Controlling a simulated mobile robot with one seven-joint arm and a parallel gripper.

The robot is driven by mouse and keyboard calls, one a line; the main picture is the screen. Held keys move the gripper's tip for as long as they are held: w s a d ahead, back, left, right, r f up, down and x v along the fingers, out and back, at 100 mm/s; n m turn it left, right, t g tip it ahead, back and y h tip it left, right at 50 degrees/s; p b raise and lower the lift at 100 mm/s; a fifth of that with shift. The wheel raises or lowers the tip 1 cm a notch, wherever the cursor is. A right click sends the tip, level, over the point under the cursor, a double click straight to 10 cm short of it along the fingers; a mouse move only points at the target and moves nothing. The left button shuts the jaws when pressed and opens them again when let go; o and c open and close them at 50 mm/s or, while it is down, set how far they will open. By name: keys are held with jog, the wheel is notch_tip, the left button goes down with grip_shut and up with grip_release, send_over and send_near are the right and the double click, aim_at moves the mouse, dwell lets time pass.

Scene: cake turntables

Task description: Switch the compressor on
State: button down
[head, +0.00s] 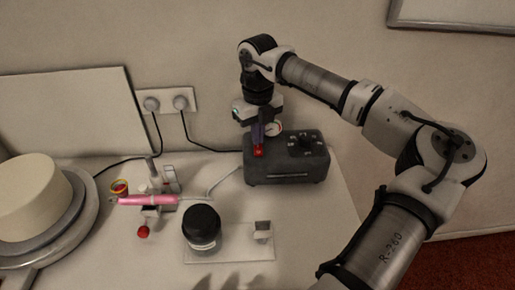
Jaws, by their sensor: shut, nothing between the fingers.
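The compressor (288,170) is a dark grey box on the table, against the wall. A red switch (259,152) shows at the left of its top, and a dark round knob (304,142) sits to the right. My gripper (258,142) is shut and empty, pointing down directly over the red switch. I cannot tell whether its fingertips touch the switch. The gripper partly hides a small round gauge behind it.
A cake (28,190) on a turntable (88,215) stands at the left. A pink airbrush (148,200) lies on a holder near a dark jar (202,227). A wall socket (167,100) with two plugs feeds cables down to the table. The table's right side is clear.

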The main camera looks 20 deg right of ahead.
jog(key=shift+f+b, duration=0.45)
jog(key=shift+f, duration=0.15)
jog(key=shift+r, duration=0.1)
jog(key=shift+r+p, duration=2.1)
jog(key=shift+r, duration=1.35)
jog(key=shift+f, duration=0.1)
